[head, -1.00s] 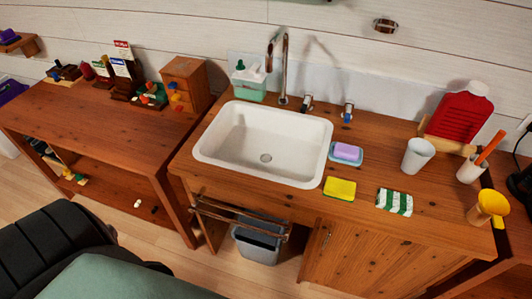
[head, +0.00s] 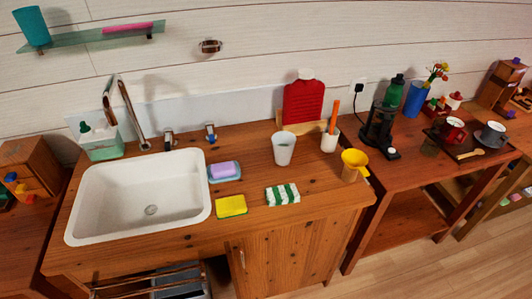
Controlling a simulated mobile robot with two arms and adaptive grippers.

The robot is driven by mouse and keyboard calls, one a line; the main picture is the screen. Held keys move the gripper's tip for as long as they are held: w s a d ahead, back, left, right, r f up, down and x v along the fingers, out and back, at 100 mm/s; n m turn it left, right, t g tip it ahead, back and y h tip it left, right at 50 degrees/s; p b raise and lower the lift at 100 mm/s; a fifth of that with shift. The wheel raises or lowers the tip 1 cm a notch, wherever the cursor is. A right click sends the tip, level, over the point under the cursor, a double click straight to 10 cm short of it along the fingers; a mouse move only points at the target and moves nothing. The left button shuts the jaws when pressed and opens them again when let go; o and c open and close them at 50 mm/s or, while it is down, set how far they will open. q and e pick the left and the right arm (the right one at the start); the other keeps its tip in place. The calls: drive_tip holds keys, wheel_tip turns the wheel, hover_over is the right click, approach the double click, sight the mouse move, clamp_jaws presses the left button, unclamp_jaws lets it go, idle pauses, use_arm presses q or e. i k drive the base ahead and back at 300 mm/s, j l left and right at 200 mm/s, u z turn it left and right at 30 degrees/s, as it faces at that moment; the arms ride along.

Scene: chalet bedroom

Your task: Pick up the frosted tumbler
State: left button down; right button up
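A whitish, translucent-looking cup (head: 284,148), which fits the frosted tumbler, stands upright on the wooden washstand top (head: 300,222). It is right of the sink and in front of a red hot-water bottle (head: 304,101). A smaller white cup (head: 329,139) holding an orange stick stands just right of it. A teal tumbler (head: 32,27) stands on the glass wall shelf at the upper left. Neither of my grippers shows in the head view.
A white sink (head: 142,196) fills the washstand's left part. A soap dish (head: 224,173), yellow sponge (head: 231,206), striped cloth (head: 283,194) and yellow funnel-shaped object (head: 354,164) lie around the tumbler. A second table (head: 402,181) on the right carries a dark lantern-like object (head: 382,127).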

sight(284, 142)
drive_tip(key=j, duration=0.45)
drive_tip(key=k+j+z, duration=0.1)
drive_tip(key=j, duration=0.3)
drive_tip(key=k+j+z, duration=0.1)
drive_tip(key=j, duration=0.35)
drive_tip(key=k+j, duration=0.1)
drive_tip(key=j, duration=0.35)
